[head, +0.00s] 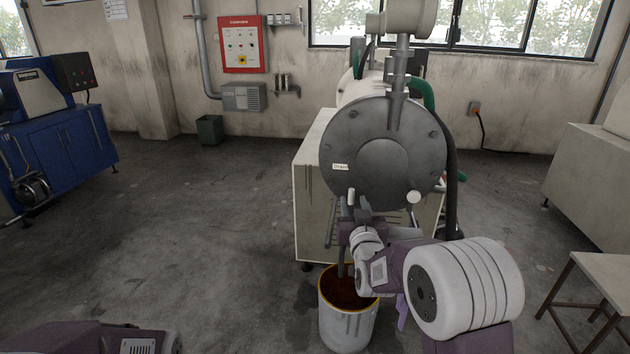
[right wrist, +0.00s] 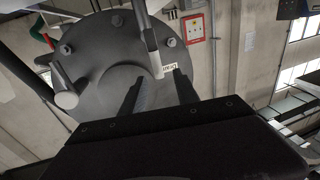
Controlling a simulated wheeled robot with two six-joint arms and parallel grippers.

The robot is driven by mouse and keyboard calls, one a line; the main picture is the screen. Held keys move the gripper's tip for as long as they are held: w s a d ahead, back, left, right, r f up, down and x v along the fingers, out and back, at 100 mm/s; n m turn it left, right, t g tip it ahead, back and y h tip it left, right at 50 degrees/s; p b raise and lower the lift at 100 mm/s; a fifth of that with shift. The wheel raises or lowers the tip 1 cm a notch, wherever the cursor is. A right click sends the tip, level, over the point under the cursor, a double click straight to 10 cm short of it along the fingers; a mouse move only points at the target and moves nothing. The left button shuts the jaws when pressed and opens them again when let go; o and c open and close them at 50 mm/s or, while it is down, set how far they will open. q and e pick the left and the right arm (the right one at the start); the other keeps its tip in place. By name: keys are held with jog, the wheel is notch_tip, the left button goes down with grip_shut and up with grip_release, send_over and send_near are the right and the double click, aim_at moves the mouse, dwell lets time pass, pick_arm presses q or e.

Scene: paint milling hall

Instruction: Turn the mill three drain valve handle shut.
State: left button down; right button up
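Mill three (head: 384,140) shows its round grey end face in the head view, with a small white label at its lower left. The drain valve handle, a slim lever with a pale tip (head: 351,197), stands at the lower front of the face. In the right wrist view the handle (right wrist: 150,40) comes in from the top, its tip near the gap between my fingers. My right gripper (head: 354,212) is at the handle; its two dark fingers (right wrist: 160,92) are apart, and I see no contact. The valve body is largely hidden. My left gripper is out of view.
A pale bucket (head: 347,327) with reddish-brown contents stands below the drain. A dark hose (head: 451,170) hangs right of the mill face. A bench (head: 602,268) is at the right and a blue machine (head: 62,145) at the left. The floor left of the mill is clear.

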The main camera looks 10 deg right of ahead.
aim_at(350, 190)
jog(key=shift+f, duration=0.35)
jog(key=shift+s, duration=0.1)
jog(key=shift+d+r, duration=0.1)
jog(key=shift+r, duration=0.05)
jog(key=w, duration=0.3)
jog(key=w+p, duration=0.1)
jog(key=w, duration=0.5)
jog(key=shift+d+p, duration=0.35)
jog(key=shift+d, duration=0.05)
grip_shut()
dwell(0.4)
